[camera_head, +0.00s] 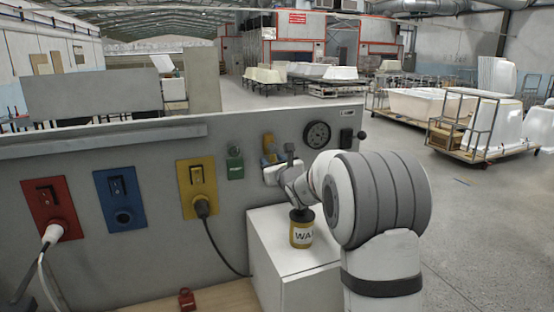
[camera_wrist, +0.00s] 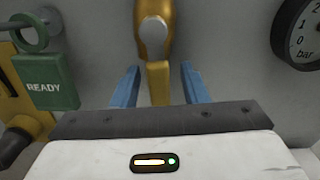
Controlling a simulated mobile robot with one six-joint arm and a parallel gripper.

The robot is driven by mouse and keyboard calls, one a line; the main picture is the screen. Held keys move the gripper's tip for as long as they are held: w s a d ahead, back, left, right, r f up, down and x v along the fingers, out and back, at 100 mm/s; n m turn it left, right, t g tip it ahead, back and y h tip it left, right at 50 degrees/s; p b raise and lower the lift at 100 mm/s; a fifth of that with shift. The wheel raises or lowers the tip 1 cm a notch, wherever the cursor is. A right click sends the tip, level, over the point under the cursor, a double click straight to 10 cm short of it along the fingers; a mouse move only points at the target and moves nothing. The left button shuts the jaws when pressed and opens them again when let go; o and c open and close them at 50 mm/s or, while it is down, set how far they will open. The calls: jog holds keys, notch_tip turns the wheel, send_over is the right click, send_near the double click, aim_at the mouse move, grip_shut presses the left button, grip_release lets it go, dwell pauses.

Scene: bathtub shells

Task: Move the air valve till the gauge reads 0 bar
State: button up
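The air valve (camera_wrist: 154,45) is a brass-yellow body with a round grey boss, mounted on the grey panel, and its yellow lever hangs downward. In the head view the valve (camera_head: 268,145) is small and partly hidden by my arm. My gripper (camera_wrist: 160,68) is open, with one blue finger on each side of the lever and a visible gap to both. The round black gauge (camera_head: 317,134) is right of the valve. In the wrist view part of the gauge (camera_wrist: 302,38) shows 0, 1, 2 and "bar"; I cannot make out the needle.
A green READY tag (camera_wrist: 45,82) hangs left of the valve. Red (camera_head: 50,205), blue (camera_head: 121,200) and yellow (camera_head: 197,185) socket plates are farther left. A yellow can (camera_head: 301,234) stands on a white box (camera_head: 290,270) below my arm.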

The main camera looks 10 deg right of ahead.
jog(key=shift+c, duration=0.4)
grip_shut()
